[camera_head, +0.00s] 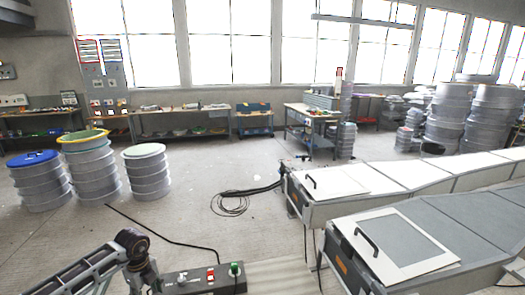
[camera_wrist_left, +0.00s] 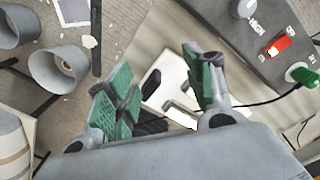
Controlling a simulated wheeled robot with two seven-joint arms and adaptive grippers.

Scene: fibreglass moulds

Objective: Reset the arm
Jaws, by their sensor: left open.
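My left arm (camera_head: 85,272) comes in at the bottom left of the head view, above the floor and beside the grey control box (camera_head: 205,280). My left gripper (camera_wrist_left: 158,85) shows in the left wrist view with its two green-padded fingers spread apart. Nothing is held between them. A white object lies beyond the fingers, partly hidden by them. The control box also shows at the upper right of the wrist view (camera_wrist_left: 262,30), with a red switch, a knob and a green plug. My right gripper is not in view.
Two long mould benches (camera_head: 395,240) with handled lids run along the right. Stacked drums (camera_head: 145,175) stand at the left. A black cable (camera_head: 232,205) lies on the open floor between. Grey cups (camera_wrist_left: 62,68) show at the left of the wrist view.

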